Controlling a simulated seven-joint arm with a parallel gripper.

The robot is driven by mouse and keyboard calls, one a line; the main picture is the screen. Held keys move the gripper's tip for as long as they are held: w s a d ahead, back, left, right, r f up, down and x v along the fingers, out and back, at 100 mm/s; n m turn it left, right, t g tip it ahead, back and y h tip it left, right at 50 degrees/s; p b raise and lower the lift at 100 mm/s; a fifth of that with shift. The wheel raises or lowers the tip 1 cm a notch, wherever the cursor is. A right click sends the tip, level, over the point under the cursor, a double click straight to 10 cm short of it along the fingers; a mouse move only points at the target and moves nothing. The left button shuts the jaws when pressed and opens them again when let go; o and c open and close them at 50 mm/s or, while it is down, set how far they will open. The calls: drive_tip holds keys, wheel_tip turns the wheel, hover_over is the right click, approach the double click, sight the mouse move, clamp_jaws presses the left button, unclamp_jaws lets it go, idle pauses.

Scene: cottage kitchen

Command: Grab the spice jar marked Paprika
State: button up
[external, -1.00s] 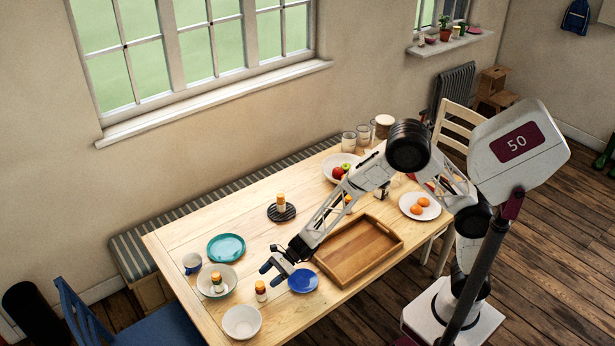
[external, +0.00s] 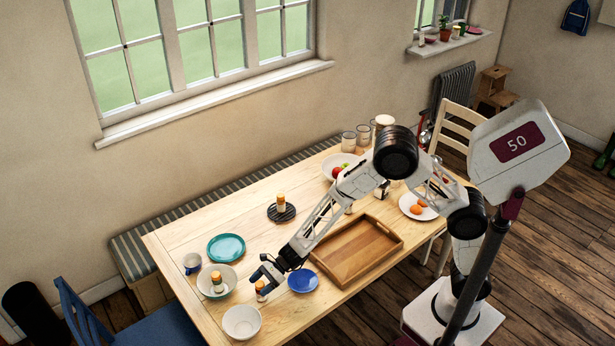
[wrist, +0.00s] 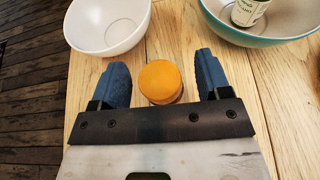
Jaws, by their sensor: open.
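A spice jar with an orange lid (wrist: 160,82) stands between the open fingers of my gripper (wrist: 160,85) in the wrist view, seen from above. Its label is hidden there. In the external view my gripper (external: 262,278) is down at this jar (external: 261,290), near the table's front left. A second orange-lidded jar (external: 217,282) is in a bowl; it also shows in the wrist view (wrist: 247,12), its label too small to read. A third such jar (external: 281,202) stands on a dark round trivet (external: 290,213). I cannot tell which jar is marked Paprika.
A white bowl (external: 241,323) and a pale teal-sided bowl (external: 228,275) stand close to the gripper. A blue plate (external: 303,281) and a wooden tray (external: 343,276) lie to its right. A teal plate (external: 226,248) and a mug (external: 192,262) are behind.

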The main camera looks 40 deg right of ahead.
drive_tip(key=shift+c, duration=0.3)
clamp_jaws()
idle(0.4)
drive_tip(key=shift+r, duration=0.15)
drive_tip(key=shift+r, duration=0.75)
wheel_tip(320, 180, up, 2)
drive_tip(key=s+d+r, duration=0.1)
drive_tip(key=s+d, duration=0.9)
drive_tip(key=d, duration=0.2)
drive_tip(key=shift+s, duration=0.3)
drive_tip(key=shift+r, duration=0.1)
